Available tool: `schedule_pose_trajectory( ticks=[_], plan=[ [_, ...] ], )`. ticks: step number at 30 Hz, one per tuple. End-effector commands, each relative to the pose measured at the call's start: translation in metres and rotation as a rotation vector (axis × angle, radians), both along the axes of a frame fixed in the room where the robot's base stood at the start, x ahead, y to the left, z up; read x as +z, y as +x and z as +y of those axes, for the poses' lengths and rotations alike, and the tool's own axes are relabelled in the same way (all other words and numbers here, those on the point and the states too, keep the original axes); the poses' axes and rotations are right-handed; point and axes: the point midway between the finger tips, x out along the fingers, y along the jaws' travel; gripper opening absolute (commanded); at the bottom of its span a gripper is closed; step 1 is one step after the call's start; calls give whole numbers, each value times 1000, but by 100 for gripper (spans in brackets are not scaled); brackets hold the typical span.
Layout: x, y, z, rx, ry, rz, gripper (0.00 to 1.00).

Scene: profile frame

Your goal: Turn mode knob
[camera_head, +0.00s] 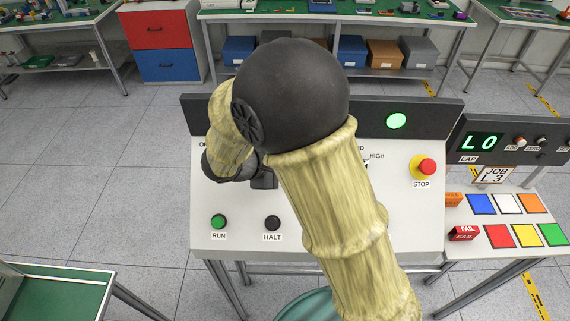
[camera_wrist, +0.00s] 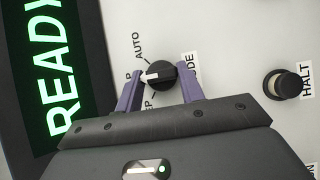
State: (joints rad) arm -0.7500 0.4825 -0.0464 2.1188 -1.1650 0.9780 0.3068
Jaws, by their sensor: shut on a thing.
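The black mode knob (camera_wrist: 163,75) has a white pointer and sits on the white panel in the wrist view. My gripper (camera_wrist: 157,78) has its two purple fingers on either side of the knob, shut on it. The pointer faces left in that view, toward a label of which only "P" shows. The AUTO label lies above it, and a label ending in "EP" is below, partly covered. The MODE label is partly hidden by a finger. In the head view, my arm hides the knob, and part of my dark gripper (camera_head: 262,178) shows at the panel.
A READY display (camera_wrist: 55,75) is close left of my fingers in the wrist view.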

Motion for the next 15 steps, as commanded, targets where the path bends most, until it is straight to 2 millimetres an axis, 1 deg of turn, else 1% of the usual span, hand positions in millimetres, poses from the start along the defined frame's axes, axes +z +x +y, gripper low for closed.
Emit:
schedule_pose_trajectory(
  ticks=[1, 2, 3, 5, 15],
  plan=[
    [1, 0, 1, 3, 1, 0, 15],
    [1, 0, 1, 3, 1, 0, 42],
    [1, 0, 1, 2, 2, -1, 50],
    [1, 0, 1, 2, 1, -1, 60],
    [1, -1, 2, 0, 1, -1, 60]
  ],
)
